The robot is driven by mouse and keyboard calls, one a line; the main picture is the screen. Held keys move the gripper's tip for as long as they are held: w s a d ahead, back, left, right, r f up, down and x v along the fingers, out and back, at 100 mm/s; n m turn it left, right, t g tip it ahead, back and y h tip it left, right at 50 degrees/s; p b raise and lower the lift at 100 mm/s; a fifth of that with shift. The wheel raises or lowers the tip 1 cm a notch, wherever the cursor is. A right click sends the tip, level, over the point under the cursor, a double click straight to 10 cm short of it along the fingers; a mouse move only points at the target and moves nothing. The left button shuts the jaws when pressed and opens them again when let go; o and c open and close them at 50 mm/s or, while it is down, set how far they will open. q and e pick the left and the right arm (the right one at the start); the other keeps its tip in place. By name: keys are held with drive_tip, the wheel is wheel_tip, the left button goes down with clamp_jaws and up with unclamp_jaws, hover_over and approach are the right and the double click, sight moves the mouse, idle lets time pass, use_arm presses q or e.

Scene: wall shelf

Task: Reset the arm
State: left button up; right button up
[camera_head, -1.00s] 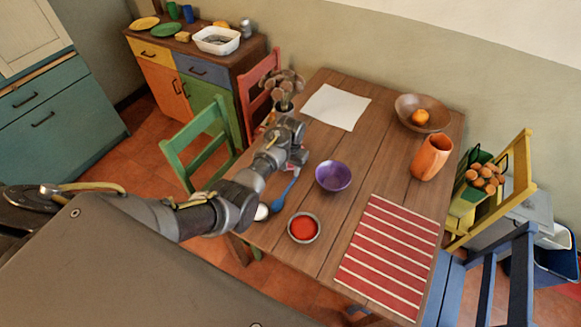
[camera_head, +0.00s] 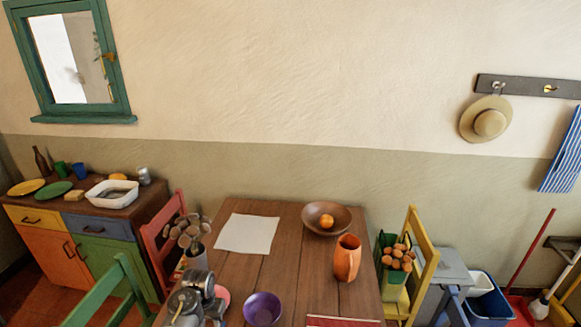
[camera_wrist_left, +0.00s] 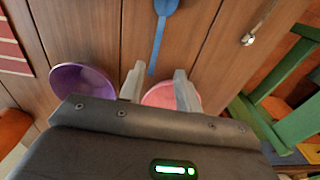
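My left gripper (camera_head: 207,302) is low in the head view, over the near left part of the wooden table (camera_head: 290,250). In the left wrist view its two fingers (camera_wrist_left: 159,84) stand apart with nothing held between them. A pink dish (camera_wrist_left: 160,96) shows behind and between the fingers; its edge also shows in the head view (camera_head: 222,295). A purple bowl (camera_head: 262,308) is to the right of the gripper. A blue spoon (camera_wrist_left: 160,32) lies on the table beyond the fingertips. My right gripper is not in view.
A vase of brown flowers (camera_head: 190,240) stands close behind my left arm. A white sheet (camera_head: 247,233), a wooden bowl with an orange (camera_head: 326,218) and an orange vase (camera_head: 347,258) are farther back. A green chair (camera_wrist_left: 285,115) and a red chair (camera_head: 160,245) stand at the table's left.

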use_arm(q)
drive_tip(key=s+t, duration=0.2)
drive_tip(key=s, duration=1.6)
drive_tip(key=s+d+r+m+t, duration=0.15)
drive_tip(key=s+r, duration=0.25)
drive_tip(key=s, duration=0.4)
drive_tip(key=s+d+r, duration=0.2)
drive_tip(key=s+r, duration=0.3)
drive_tip(key=s, duration=0.3)
wheel_tip(320, 180, down, 34)
drive_tip(key=s+g+b, duration=0.1)
drive_tip(key=g+b, duration=0.1)
drive_tip(key=b, duration=0.6)
drive_tip(key=s+a+f+b, duration=0.1)
drive_tip(key=s+f+b, duration=0.2)
drive_tip(key=s+f, duration=0.5)
drive_tip(key=s+a+f+b, duration=0.2)
drive_tip(key=s+f, duration=0.6)
drive_tip(key=f, duration=0.6)
drive_tip(key=shift+s+f+g+b, duration=0.2)
drive_tip(key=shift+s+g+b, duration=0.2)
drive_tip(key=shift+b, duration=0.25)
